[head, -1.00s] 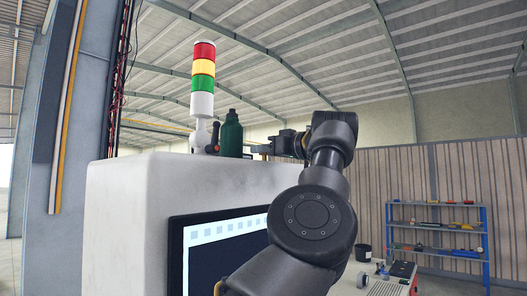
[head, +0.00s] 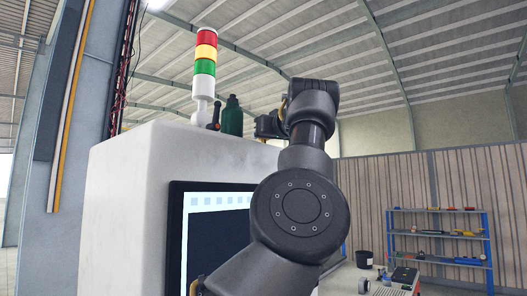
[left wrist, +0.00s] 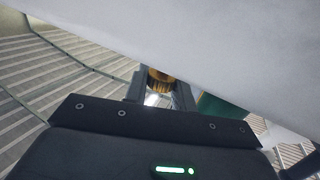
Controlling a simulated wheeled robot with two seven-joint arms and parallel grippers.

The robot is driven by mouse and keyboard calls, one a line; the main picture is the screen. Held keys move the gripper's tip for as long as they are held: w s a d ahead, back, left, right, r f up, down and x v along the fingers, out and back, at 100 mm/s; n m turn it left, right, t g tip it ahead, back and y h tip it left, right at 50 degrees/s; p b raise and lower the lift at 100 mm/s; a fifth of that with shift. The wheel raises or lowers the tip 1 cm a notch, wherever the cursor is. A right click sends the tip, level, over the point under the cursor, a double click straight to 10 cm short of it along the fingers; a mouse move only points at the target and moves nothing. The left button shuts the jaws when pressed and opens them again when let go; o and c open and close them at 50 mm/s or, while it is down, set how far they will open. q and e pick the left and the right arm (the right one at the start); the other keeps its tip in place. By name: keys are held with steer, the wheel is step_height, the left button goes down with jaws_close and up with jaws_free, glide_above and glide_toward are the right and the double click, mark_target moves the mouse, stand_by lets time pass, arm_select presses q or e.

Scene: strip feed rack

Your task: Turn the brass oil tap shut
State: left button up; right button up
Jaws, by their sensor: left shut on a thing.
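The brass oil tap (left wrist: 160,80) shows in the left wrist view as a ribbed yellow-brown knob between the two fingers. My left gripper (left wrist: 161,92) is shut on it, a finger at each side. In the head view my left gripper (head: 264,126) is beside the green oil bottle (head: 232,117) on top of the white machine cabinet (head: 130,200). The tap cannot be made out there, and I cannot tell how far it is turned. My right gripper is in neither view.
A red, yellow and green signal tower (head: 204,65) stands on the cabinet, left of the bottle. The cabinet's screen (head: 215,235) is partly behind my arm. A blue shelf rack (head: 438,236) and a bench (head: 345,280) are at the right.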

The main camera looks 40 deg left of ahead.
arm_select(q)
steer(key=m+t+h+b, duration=0.2)
steer(key=t, duration=0.1)
steer(key=shift+f+m+t, duration=0.3)
steer(key=shift+r+m+t+h+b, duration=0.2)
steer(key=shift+m+t+h+b, duration=1)
steer(key=shift+m+t+h, duration=0.3)
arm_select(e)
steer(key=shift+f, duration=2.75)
arm_select(q)
steer(key=shift+t+h, duration=0.3)
steer(key=o, duration=1)
steer(key=shift+r, duration=0.1)
steer(key=b+v, duration=0.4)
steer(key=v, duration=0.6)
steer(key=shift+s+d, duration=0.3)
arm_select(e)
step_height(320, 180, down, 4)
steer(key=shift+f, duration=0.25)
